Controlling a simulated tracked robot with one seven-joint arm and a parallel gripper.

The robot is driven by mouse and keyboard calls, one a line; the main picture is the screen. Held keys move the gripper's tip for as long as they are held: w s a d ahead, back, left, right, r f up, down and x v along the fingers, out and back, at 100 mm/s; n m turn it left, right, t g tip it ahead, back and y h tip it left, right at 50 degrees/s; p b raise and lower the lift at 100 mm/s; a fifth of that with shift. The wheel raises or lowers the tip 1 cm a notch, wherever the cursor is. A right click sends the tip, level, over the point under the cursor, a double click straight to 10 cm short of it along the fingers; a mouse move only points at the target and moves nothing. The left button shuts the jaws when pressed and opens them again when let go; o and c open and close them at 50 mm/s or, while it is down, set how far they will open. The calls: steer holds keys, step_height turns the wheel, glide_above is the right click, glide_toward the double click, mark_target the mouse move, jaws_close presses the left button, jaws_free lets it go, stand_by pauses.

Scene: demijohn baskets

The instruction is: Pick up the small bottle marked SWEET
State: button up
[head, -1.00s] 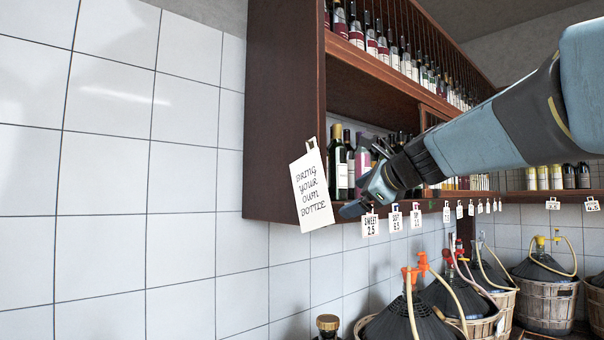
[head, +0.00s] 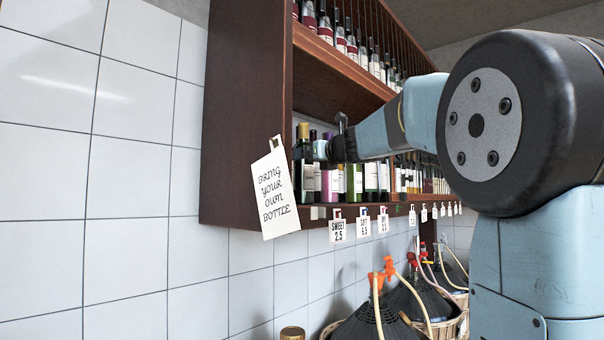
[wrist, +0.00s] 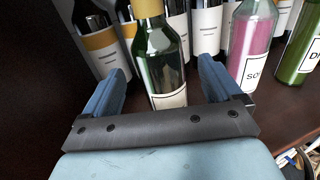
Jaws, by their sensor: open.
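In the wrist view, a small green glass bottle (wrist: 164,60) with a yellowish top stands upright between the two blue fingers of my gripper (wrist: 163,78). The fingers are apart, one on each side of it. Its pale label is mostly hidden by my gripper's body, so I cannot read SWEET on it. To its right stand a pink bottle (wrist: 248,45) with a label starting "SO" and a green bottle (wrist: 300,58) with a label starting "D". In the head view, my gripper (head: 338,140) reaches among the bottles on the open shelf. A SWEET 2.5 card (head: 338,231) hangs from the shelf edge.
Dark wine bottles (wrist: 92,35) with white labels stand close behind. The dark wooden cabinet (head: 250,110) has a side wall at left and an upper shelf above my arm. A "Bring your own bottle" card (head: 275,193) hangs at its front corner. Basketed demijohns (head: 365,322) stand below.

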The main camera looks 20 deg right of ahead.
steer(key=x, duration=0.6)
steer(key=shift+r, duration=0.2)
steer(key=c, duration=1.6)
